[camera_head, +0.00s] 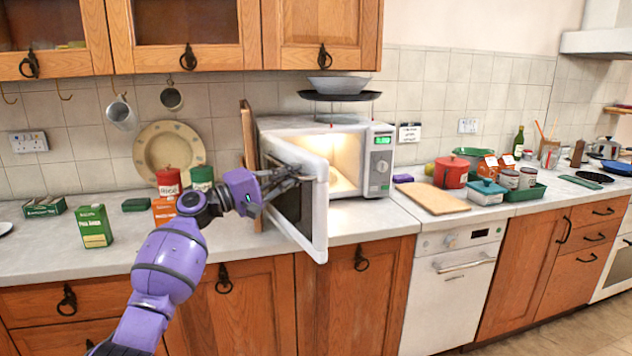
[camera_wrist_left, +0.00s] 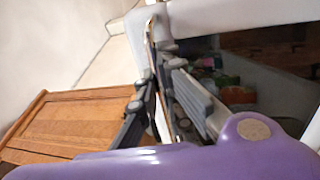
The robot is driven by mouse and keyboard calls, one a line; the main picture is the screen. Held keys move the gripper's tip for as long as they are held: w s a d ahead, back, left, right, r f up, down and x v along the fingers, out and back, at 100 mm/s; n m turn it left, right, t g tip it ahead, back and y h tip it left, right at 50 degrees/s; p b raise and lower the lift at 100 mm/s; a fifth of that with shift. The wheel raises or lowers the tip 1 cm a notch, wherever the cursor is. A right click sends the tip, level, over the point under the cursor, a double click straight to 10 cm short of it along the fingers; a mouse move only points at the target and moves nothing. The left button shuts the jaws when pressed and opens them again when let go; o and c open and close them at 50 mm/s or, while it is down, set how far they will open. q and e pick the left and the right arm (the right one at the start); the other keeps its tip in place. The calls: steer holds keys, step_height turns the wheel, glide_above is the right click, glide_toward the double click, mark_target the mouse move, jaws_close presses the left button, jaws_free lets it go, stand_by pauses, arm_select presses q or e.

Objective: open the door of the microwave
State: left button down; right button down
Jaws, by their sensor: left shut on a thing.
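The microwave (camera_head: 383,160) stands on the counter against the tiled wall, with its lit interior showing. Its door (camera_head: 319,215) is hinged at the left and stands well open, swung out toward me. My left gripper (camera_head: 298,176) is at the outer face of the door, near its free edge. In the left wrist view, the fingers of my left gripper (camera_wrist_left: 165,100) are shut around a thin upright bar that looks like the door's handle (camera_wrist_left: 150,45). The white door frame (camera_wrist_left: 220,15) runs across the top there. My right gripper is in neither view.
A wooden board (camera_head: 247,140) stands upright left of the microwave. A cutting board (camera_head: 432,197) and a red pot (camera_head: 450,172) are to the right. Bowls (camera_head: 338,86) are above the microwave.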

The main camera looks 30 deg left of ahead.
arm_select(q)
steer(key=s+a+h+b, duration=0.1)
steer(key=s+a+m+g+h+b, duration=0.1)
steer(key=s, duration=0.1)
steer(key=shift+s+a+m, duration=0.1)
steer(key=shift+a+m, duration=0.2)
steer(key=shift+a, duration=0.05)
steer(key=c, duration=2.2)
jaws_free()
steer(key=v, duration=1.2)
steer(key=shift+a, duration=0.1)
